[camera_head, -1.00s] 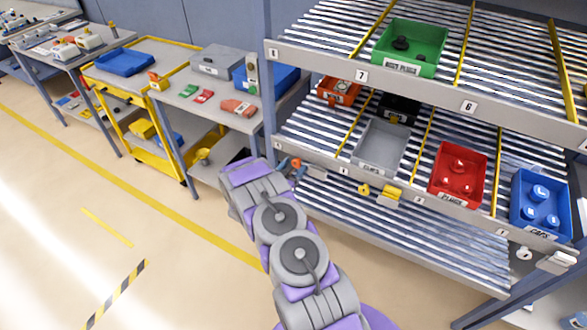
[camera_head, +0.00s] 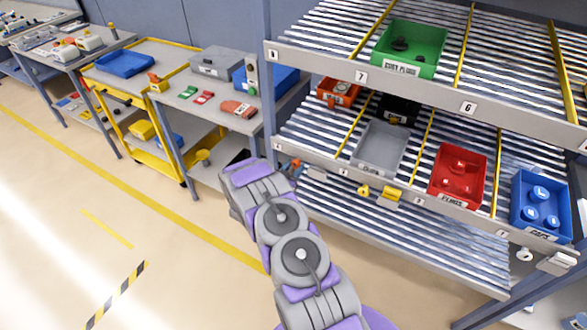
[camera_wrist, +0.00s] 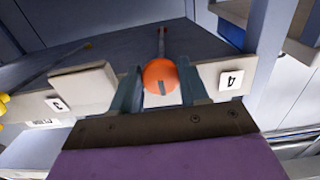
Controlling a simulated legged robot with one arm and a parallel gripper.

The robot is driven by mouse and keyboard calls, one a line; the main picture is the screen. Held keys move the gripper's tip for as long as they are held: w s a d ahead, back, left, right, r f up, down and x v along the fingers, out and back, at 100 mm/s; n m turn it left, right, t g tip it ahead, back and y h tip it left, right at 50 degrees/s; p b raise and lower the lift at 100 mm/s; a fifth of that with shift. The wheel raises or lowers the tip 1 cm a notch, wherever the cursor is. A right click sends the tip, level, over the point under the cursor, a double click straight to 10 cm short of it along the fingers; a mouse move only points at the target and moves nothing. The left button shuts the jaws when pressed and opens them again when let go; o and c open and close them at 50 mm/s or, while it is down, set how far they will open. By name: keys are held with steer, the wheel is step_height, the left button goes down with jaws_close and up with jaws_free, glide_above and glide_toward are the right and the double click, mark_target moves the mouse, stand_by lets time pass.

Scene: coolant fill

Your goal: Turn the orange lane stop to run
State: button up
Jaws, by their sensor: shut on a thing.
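The orange lane stop (camera_wrist: 159,72) is a round orange knob in the middle of the wrist view, with a dark slot on its face. My gripper (camera_wrist: 161,86) has one finger on each side of it and is shut on it. In the head view the lane stop (camera_head: 296,163) is a small orange spot at the front rail of the middle shelf, beyond my arm, and the fingers there are mostly hidden. I cannot read a run mark or the knob's exact turn.
Yellow lane stops (camera_head: 390,194) sit along the same rail to the right. The shelf holds a grey bin (camera_head: 381,148), a red bin (camera_head: 459,172) and a blue bin (camera_head: 540,203). A grey bench (camera_head: 222,108) stands left of the rack. The floor at left is clear.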

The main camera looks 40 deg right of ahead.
jaws_close()
